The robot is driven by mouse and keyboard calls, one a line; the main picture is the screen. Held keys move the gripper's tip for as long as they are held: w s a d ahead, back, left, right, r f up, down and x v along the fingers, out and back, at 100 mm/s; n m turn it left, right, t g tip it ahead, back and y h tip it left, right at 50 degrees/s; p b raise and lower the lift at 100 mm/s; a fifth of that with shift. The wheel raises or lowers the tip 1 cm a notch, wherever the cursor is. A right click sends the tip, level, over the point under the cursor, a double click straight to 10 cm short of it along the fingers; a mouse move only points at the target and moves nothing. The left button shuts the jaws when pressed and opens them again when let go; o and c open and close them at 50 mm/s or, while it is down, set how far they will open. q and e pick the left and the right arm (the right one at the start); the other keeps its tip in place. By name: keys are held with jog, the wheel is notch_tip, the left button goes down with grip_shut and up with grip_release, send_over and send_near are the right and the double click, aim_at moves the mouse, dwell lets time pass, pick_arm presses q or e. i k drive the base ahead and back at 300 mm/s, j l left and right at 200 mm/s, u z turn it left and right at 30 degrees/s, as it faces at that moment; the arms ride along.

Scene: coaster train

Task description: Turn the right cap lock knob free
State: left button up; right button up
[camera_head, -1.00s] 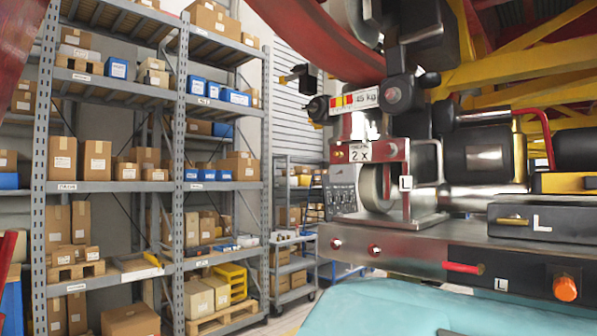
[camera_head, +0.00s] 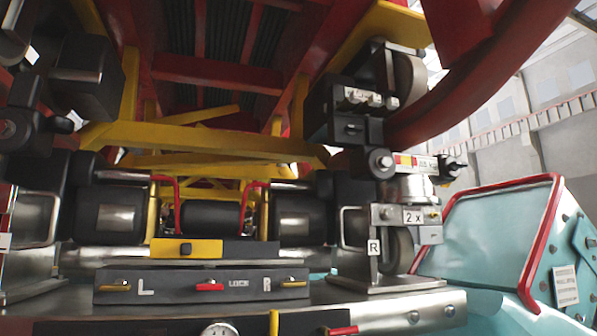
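The right wheel unit, marked by an R plate (camera_head: 374,247), stands at the right of the train's front. Above it is a bar with a coloured scale label (camera_head: 415,164). A round dark knob with a metal centre (camera_head: 380,163) sits at the bar's left end, and a black knob-like part (camera_head: 455,167) at its right end. I cannot tell which of these is the cap lock knob. Neither gripper shows.
A teal body with a red rim (camera_head: 500,220) stands close at the right. A curved red rail (camera_head: 480,85) passes above the right wheel unit. A round gauge (camera_head: 220,330) is at the bottom edge.

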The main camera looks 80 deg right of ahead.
aim_at(454, 165)
jog(key=z, duration=3.1)
